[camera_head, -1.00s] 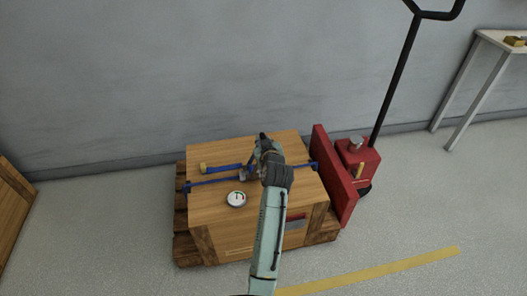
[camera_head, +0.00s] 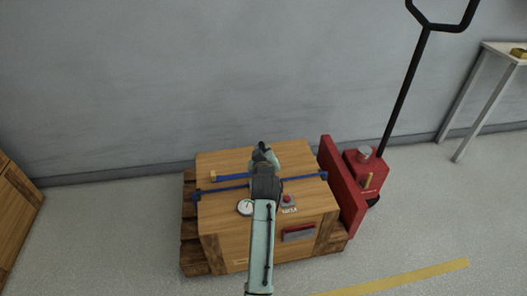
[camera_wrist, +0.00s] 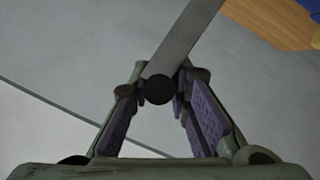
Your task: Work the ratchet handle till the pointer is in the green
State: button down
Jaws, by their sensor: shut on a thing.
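The ratchet handle is a flat grey bar (camera_wrist: 185,40) with a dark round grip (camera_wrist: 158,90) at its end in the wrist view. My gripper (camera_wrist: 160,92) is shut on that grip, one purple-padded finger on each side. In the head view my gripper (camera_head: 263,152) is over the crate top, and my arm hides the ratchet and most of its handle. The blue strap (camera_head: 222,188) runs across the crate. The round white gauge (camera_head: 245,207) lies left of my arm; its pointer and colour bands are too small to read.
The wooden crate (camera_head: 222,225) stands on a pallet (camera_head: 190,250). A red pallet jack (camera_head: 343,187) with a tall black handle stands at right. A table (camera_head: 497,50) is far right. Floor in front is clear.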

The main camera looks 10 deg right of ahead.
jog(key=c, duration=1.5)
grip_release()
jog(key=shift+c, duration=0.2)
jog(key=v, duration=1.2)
jog(key=shift+f, duration=0.1)
